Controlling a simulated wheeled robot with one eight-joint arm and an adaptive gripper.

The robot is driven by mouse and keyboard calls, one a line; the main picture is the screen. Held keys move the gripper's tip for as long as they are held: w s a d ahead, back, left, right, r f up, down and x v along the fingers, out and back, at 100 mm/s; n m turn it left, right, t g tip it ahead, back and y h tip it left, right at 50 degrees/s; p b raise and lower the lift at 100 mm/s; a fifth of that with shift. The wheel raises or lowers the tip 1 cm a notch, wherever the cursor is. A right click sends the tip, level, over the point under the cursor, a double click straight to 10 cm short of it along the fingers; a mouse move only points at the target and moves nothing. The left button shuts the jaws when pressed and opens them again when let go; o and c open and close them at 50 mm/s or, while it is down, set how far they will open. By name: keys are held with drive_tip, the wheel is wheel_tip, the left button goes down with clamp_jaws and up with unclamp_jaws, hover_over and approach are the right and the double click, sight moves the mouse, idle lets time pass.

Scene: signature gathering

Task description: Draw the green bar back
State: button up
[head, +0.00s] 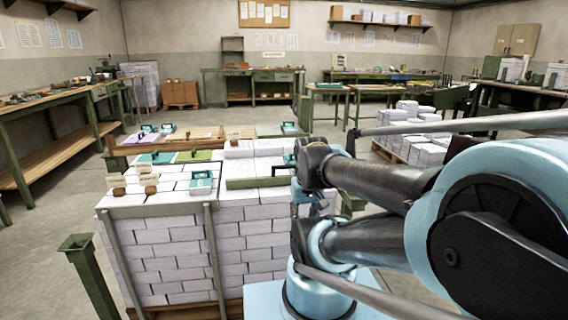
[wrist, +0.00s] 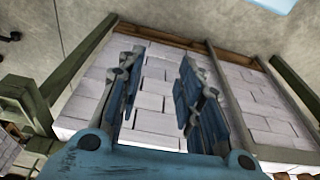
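I cannot tell how far off the wall is. In the head view my gripper is mostly hidden by my arm. I cannot pick out the level bar for certain in the wrist view.
Thin green uprights (head: 212,250) run down the stack's front. A green post (head: 88,275) stands at front left. Teal-handled tools (head: 201,180) and small signs (head: 148,180) sit on the stack. Another pallet of blocks (head: 420,145) stands behind right.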

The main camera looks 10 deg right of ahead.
wheel_tip(320, 180, up, 22)
drive_tip(key=f+n+g, duration=0.1)
drive_tip(key=n+g, duration=0.1)
drive_tip(key=n, duration=1.6)
hover_over(288, 175)
drive_tip(key=a, duration=0.1)
wheel_tip(288, 175, down, 16)
drive_tip(key=shift+a+f, duration=0.1)
drive_tip(key=shift+a, duration=0.05)
clamp_jaws()
